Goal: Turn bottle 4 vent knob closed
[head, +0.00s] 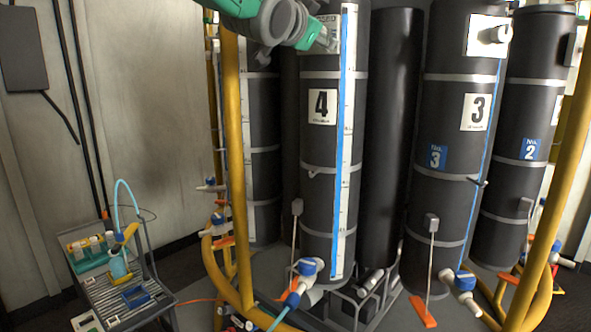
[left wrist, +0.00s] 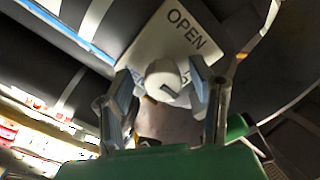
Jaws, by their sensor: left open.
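Bottle 4 (head: 316,205) is a tall dark cylinder with a white "4" label and a blue-edged gauge strip. Its vent knob (left wrist: 164,77) is a white round knob with a dark slot, in front of a white plate (left wrist: 158,37) reading "OPEN". My left gripper (head: 329,40) is at the top of bottle 4 and covers the knob in the head view. In the left wrist view the gripper (left wrist: 163,72) is open, with one finger on each side of the knob. I cannot tell whether the fingers touch it. My right gripper is not in view.
Bottle 3 (head: 430,135) and bottle 2 (head: 521,180) stand to the right. Yellow pipes (head: 236,170) rise in front of the bottles. A grey cart (head: 145,312) with tools and a spray bottle stands at lower left. Valves and hoses sit low around the bottles.

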